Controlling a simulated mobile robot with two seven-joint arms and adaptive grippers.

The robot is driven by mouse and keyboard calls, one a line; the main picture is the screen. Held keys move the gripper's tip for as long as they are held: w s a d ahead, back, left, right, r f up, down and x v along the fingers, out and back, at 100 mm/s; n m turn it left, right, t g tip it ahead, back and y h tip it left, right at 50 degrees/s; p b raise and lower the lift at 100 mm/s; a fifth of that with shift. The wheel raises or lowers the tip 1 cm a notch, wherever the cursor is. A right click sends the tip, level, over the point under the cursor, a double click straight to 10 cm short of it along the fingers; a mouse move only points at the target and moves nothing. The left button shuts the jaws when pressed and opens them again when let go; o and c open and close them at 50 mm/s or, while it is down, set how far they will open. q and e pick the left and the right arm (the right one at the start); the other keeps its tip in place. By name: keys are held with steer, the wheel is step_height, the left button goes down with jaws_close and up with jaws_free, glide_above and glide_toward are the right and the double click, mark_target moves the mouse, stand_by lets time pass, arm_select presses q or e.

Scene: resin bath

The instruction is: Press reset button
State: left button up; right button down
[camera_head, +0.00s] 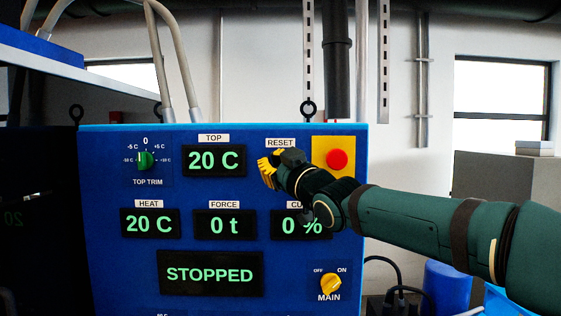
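The blue control panel (110,277) faces me. Its RESET label (280,143) shows at the upper right, just above my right gripper (267,170). The reset button itself is not visible; the gripper and wrist cover the area below the label. My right arm comes in from the right, and the yellow fingertips point left in front of the panel. Whether they touch the panel, and whether the fingers are open or shut, I cannot tell. My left gripper is out of view.
A red emergency button (337,160) on a yellow plate sits right of the gripper. The display (210,274) reads STOPPED. The MAIN switch (331,284) is yellow, at lower right. The TOP display (214,160) reads 20 C. My forearm partly covers the CURE-side display (292,225).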

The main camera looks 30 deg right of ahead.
steer(key=shift+w+d+p, duration=0.3)
steer(key=shift+w+p, duration=0.1)
steer(key=shift+w, duration=0.05)
stand_by(0.6)
stand_by(0.4)
steer(key=shift+s+a+b, duration=0.5)
steer(key=shift+s+b, duration=0.3)
steer(key=shift+b, duration=0.15)
steer(key=s+a+b, duration=0.1)
steer(key=s+b, duration=0.2)
steer(key=s+a+b, duration=0.1)
steer(key=b, duration=0.1)
steer(key=shift+s+a, duration=0.15)
steer(key=shift+a, duration=0.15)
